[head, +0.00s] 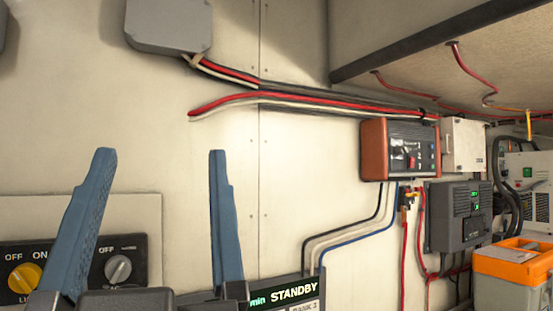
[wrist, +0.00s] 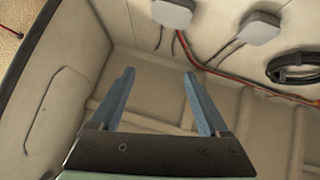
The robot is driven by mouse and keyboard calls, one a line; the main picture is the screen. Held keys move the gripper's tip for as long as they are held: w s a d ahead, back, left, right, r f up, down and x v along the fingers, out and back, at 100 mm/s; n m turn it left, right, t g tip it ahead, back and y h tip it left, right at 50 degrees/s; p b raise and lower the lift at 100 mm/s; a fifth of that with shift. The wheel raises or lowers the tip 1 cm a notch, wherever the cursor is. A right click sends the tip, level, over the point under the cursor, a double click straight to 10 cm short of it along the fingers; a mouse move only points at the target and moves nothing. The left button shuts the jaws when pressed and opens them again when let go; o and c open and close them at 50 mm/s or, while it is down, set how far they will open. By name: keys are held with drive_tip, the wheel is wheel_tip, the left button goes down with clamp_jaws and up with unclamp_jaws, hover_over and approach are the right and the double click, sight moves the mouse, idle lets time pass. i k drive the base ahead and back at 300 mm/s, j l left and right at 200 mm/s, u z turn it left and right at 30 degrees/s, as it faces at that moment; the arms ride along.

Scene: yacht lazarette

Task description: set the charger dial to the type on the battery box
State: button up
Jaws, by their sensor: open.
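An orange-ended box with a black face (head: 400,150), which looks like the charger, is on the wall right of centre in the head view. Its face has small red marks, too small to read; I cannot make out a dial setting. A grey box with an orange lid (head: 512,262), which looks like the battery box, stands at the lower right. A pale label shows on its lid, but its text is unreadable. My gripper (head: 161,152) is open and empty at the left, well apart from both boxes. It also shows open in the wrist view (wrist: 159,73).
A black panel (head: 75,270) with yellow and grey knobs is low at the left. A display reading STANDBY (head: 290,292) is at the bottom. A dark grey unit with a green screen (head: 458,215) hangs below the orange-ended box. Red, white and black cables (head: 300,100) cross the wall.

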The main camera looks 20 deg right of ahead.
sight(399, 150)
drive_tip(key=z, duration=1.1)
drive_tip(key=i+l+u, duration=0.15)
drive_tip(key=i+l, duration=0.15)
drive_tip(key=i+l+u, duration=0.1)
drive_tip(key=i+l, duration=0.25)
drive_tip(key=i+l+u, duration=0.15)
drive_tip(key=i+l, duration=0.15)
drive_tip(key=i+l+u, duration=0.1)
drive_tip(key=i+l, duration=0.2)
drive_tip(key=l, duration=0.2)
drive_tip(key=i+l+u, duration=0.15)
drive_tip(key=i+l, duration=0.15)
drive_tip(key=l, duration=0.15)
drive_tip(key=i+l+u, duration=0.15)
drive_tip(key=l, duration=0.3)
drive_tip(key=i, duration=0.1)
